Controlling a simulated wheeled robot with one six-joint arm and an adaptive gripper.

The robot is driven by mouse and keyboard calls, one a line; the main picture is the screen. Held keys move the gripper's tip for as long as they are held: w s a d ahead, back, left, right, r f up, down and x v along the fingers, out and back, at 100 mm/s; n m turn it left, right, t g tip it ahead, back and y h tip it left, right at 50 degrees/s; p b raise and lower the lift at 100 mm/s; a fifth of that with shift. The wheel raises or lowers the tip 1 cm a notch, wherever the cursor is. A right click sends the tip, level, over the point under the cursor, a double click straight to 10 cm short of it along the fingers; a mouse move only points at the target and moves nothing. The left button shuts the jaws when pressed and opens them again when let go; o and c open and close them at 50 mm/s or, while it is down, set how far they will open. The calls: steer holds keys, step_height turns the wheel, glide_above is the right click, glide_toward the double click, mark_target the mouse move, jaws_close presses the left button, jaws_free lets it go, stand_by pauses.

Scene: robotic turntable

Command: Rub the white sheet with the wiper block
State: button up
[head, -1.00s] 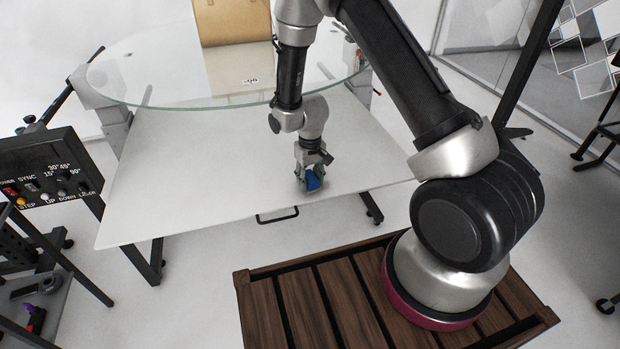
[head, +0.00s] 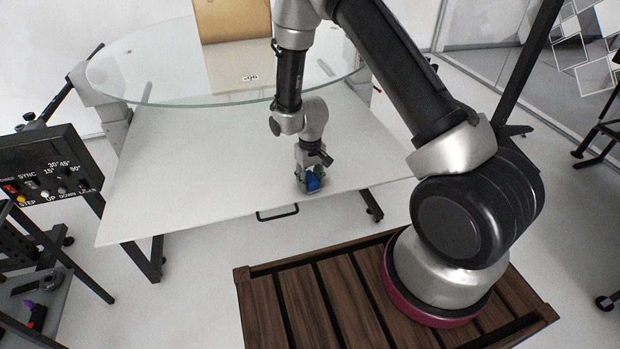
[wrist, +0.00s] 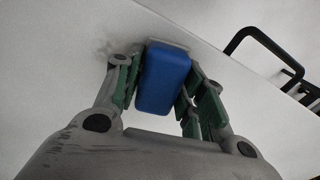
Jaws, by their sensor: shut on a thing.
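The white sheet (head: 190,180) is a broad flat panel, with its near edge facing me. My gripper (head: 309,182) is over the sheet close to that edge, right of its middle. It is shut on the blue wiper block (head: 313,183). In the wrist view the block (wrist: 163,80) sits between the green-padded fingers of my gripper (wrist: 165,95). The block's lower end is at or very near the sheet (wrist: 110,45); firm contact cannot be told. A faint grey smudge (wrist: 105,45) shows on the sheet beside the block.
A round glass turntable (head: 170,85) overhangs the back of the sheet and carries a cardboard box (head: 232,20). A control panel (head: 50,170) stands at the left. A black handle (head: 277,214) juts below the sheet's near edge. The sheet's left part is clear.

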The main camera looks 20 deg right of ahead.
mark_target(332, 182)
steer(key=shift+f, duration=0.2)
steer(key=shift+d+r, duration=0.1)
steer(key=shift+d, duration=3.65)
steer(key=shift+a+f, duration=0.2)
steer(key=shift+a, duration=1.7)
steer(key=shift+c, duration=0.5)
steer(key=shift+a+r, duration=0.1)
steer(key=shift+a, duration=1.75)
steer(key=shift+r, duration=0.1)
steer(key=shift+r, duration=2.95)
steer(key=shift+r, duration=0.1)
